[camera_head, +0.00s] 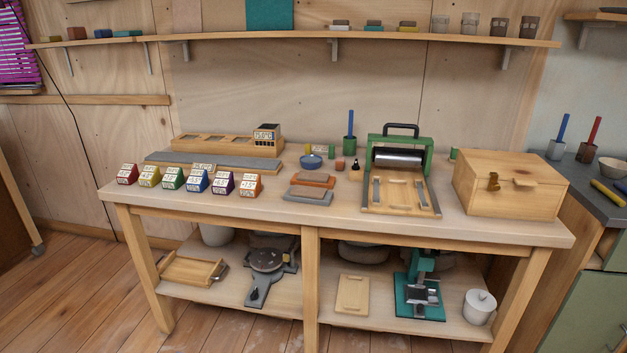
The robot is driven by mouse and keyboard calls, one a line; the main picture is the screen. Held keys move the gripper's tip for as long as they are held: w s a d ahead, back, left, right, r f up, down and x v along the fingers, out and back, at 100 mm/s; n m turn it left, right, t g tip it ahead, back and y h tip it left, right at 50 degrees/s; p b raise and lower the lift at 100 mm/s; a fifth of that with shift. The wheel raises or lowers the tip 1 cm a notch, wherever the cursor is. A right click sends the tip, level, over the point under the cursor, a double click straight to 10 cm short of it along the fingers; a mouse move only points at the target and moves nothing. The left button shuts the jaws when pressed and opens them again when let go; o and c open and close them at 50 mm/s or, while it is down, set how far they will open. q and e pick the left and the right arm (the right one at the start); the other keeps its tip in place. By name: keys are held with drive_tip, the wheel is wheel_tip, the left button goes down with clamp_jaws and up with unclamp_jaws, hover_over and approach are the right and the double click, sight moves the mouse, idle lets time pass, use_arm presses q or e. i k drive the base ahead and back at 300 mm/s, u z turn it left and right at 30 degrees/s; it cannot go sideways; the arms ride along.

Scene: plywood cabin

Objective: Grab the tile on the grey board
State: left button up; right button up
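A small grey board (290,197) lies on the workbench, left of the green roller press. A flat brown tile (309,191) appears to lie on top of it. Just behind it is an orange board (331,184) with another flat brownish tile (313,178) on it. The pieces are small and close together, so their exact edges are hard to tell. Neither of my grippers is in view.
The workbench (490,229) holds several colored labelled blocks (196,182) at left, a blue bowl (311,162), a green roller press (400,142) and a wooden box (510,184) at right. A longer grey slab (213,163) lies behind the blocks. The bench's front edge is mostly clear.

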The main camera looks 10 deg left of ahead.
sight(300, 193)
drive_tip(key=u, duration=0.25)
drive_tip(key=i, duration=0.45)
drive_tip(key=u, duration=0.8)
drive_tip(key=i, duration=1.1)
